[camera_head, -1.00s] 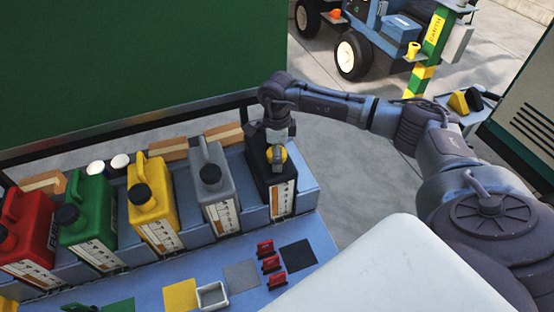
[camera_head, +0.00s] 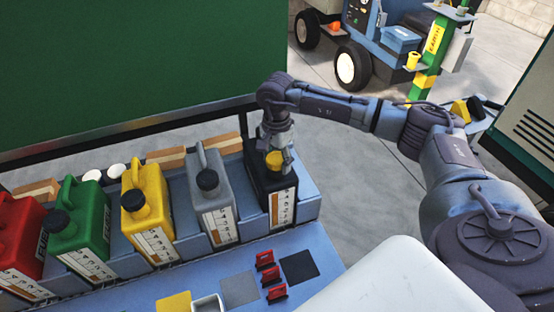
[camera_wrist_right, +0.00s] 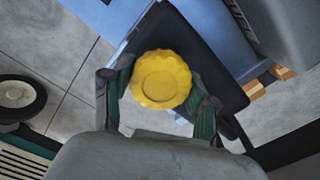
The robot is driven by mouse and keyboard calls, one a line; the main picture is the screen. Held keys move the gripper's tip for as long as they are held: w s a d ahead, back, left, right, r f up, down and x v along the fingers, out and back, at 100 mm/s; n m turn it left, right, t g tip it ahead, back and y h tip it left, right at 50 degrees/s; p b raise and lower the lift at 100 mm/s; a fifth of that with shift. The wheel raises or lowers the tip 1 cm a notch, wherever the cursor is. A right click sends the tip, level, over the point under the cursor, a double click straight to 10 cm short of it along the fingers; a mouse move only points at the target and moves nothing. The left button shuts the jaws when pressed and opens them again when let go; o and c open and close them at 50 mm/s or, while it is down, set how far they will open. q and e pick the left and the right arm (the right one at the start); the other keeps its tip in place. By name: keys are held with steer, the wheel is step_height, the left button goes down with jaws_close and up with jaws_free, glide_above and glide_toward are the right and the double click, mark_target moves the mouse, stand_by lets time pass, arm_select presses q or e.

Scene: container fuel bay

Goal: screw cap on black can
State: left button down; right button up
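The black can (camera_head: 264,186) stands upright at the right end of a row of cans on the blue rack. The yellow cap (camera_head: 275,160) sits at the can's top, over its spout; the threads are hidden. My right gripper (camera_head: 275,155) points down with a finger on each side of the cap. In the right wrist view the scalloped cap (camera_wrist_right: 161,80) lies between the fingertips, which look closed against its rim. The black can (camera_wrist_right: 190,50) shows behind it. My left gripper is not in view.
Grey (camera_head: 211,194), yellow (camera_head: 150,205), green (camera_head: 88,230) and red (camera_head: 18,240) cans with black caps stand to the left. Red clips (camera_head: 267,260) and coloured squares lie on the blue bench (camera_head: 190,275) in front. Open floor lies to the right.

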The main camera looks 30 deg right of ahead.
steer(key=c, duration=0.7)
steer(key=m, duration=0.4)
steer(key=shift+m+p, duration=0.3)
steer(key=shift+p, duration=0.05)
steer(key=m, duration=0.3)
steer(key=shift+p, duration=0.3)
steer(key=o, duration=1.2)
steer(key=shift+m, duration=0.4)
steer(key=shift+r+p, duration=2.55)
steer(key=shift+r, duration=1.45)
